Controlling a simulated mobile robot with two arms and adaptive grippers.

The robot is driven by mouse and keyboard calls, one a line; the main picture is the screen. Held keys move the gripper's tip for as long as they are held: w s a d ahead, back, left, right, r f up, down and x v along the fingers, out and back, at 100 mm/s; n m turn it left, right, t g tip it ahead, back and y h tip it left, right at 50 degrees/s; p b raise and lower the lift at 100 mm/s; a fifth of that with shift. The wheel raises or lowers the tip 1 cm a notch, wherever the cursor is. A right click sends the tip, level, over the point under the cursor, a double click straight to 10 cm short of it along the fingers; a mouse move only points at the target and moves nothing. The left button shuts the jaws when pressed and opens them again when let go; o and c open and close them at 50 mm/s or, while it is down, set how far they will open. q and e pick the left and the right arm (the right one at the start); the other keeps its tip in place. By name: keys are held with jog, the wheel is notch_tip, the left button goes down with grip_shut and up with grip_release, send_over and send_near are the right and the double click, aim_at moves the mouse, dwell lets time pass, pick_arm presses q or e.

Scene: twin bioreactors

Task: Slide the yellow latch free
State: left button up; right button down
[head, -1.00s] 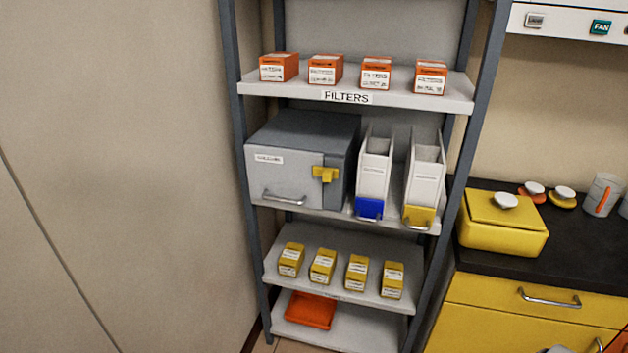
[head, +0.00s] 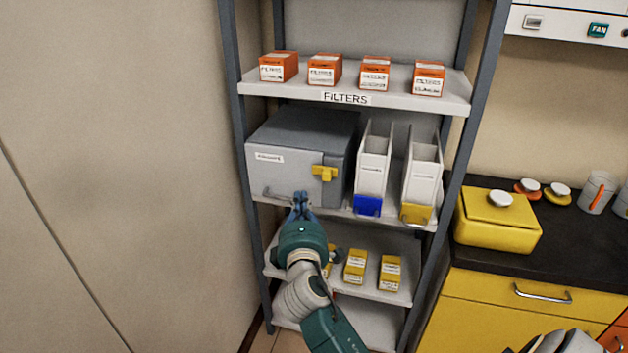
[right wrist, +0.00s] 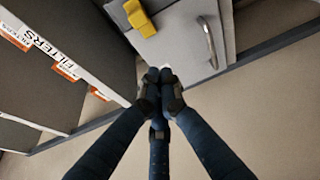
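The yellow latch (head: 324,173) sits on the front of a grey box (head: 280,179), at its right side on the middle shelf. It also shows at the top of the right wrist view (right wrist: 140,18). My right gripper (head: 301,203) is in front of the box, below and left of the latch and close to the box's metal handle (head: 278,193). In the right wrist view its fingertips (right wrist: 160,76) are together with nothing seen between them, apart from the latch.
White file holders with a blue front (head: 368,206) and a yellow front (head: 416,213) stand right of the box. Orange filter boxes (head: 324,70) line the shelf above. Yellow boxes (head: 355,266) stand below, partly hidden by my arm. A dark counter (head: 560,254) is at right.

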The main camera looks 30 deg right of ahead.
aim_at(313, 171)
jog(key=p+x, duration=0.1)
jog(key=x, duration=0.9)
jog(key=shift+w+d+p, duration=0.1)
jog(key=shift+w+p, duration=0.05)
jog(key=shift+p, duration=0.25)
jog(key=s+d+p, duration=0.2)
jog(key=s, duration=0.1)
jog(key=shift+s+d, duration=0.2)
jog(key=shift+s, duration=0.05)
jog(key=shift+w+f, duration=0.1)
jog(key=shift+w, duration=0.05)
